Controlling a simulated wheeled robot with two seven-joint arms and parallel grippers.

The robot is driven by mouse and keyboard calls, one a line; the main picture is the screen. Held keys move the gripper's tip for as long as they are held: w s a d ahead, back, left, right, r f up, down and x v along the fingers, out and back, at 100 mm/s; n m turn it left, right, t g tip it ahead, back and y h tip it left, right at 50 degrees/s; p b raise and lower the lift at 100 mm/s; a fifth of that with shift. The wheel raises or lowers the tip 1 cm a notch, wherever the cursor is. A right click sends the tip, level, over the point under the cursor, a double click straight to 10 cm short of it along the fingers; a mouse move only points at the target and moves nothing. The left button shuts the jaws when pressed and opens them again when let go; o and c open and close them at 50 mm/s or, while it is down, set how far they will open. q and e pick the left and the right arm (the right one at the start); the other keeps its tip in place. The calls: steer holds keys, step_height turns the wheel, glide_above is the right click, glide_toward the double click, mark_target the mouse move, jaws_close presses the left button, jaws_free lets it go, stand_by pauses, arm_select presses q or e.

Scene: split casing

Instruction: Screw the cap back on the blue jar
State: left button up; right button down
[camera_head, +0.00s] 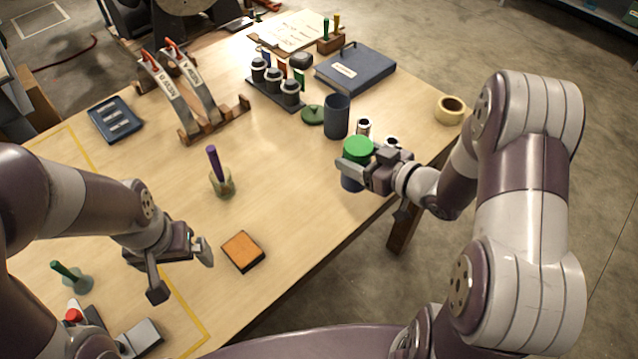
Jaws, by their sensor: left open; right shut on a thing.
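A bright green cap (357,146) is near the table's right edge. My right gripper (354,168) is shut on it from the right, its fingers crossing the cap's lower side. A blue jar (351,185) shows just below the fingers, mostly hidden. I cannot tell whether cap and jar touch or whether the cap is seated. A dark blue, open-topped cup-like container (337,117) stands upright behind them, with a flat dark green round piece (312,114) beside it. My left gripper (182,272) is open and empty above the front left of the table.
Small metallic cylinders (364,126) stand close behind my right gripper. A blue binder (356,70), tape roll (450,109) and rack of dark cylinders (275,88) lie further back. An orange-topped block (243,251) and purple-handled tool in a holder (220,180) stand nearer my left gripper. The table's middle is clear.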

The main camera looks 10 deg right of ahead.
steer(key=w+a+f, duration=0.2)
steer(key=a+f, duration=0.2)
steer(key=a, duration=0.3)
steer(key=shift+w+a+f+p, duration=0.2)
steer(key=shift+w+f+p, duration=0.15)
steer(key=shift+p, duration=0.05)
step_height(320, 180, down, 4)
steer(key=shift+f+p, duration=0.1)
steer(key=shift+p, duration=0.2)
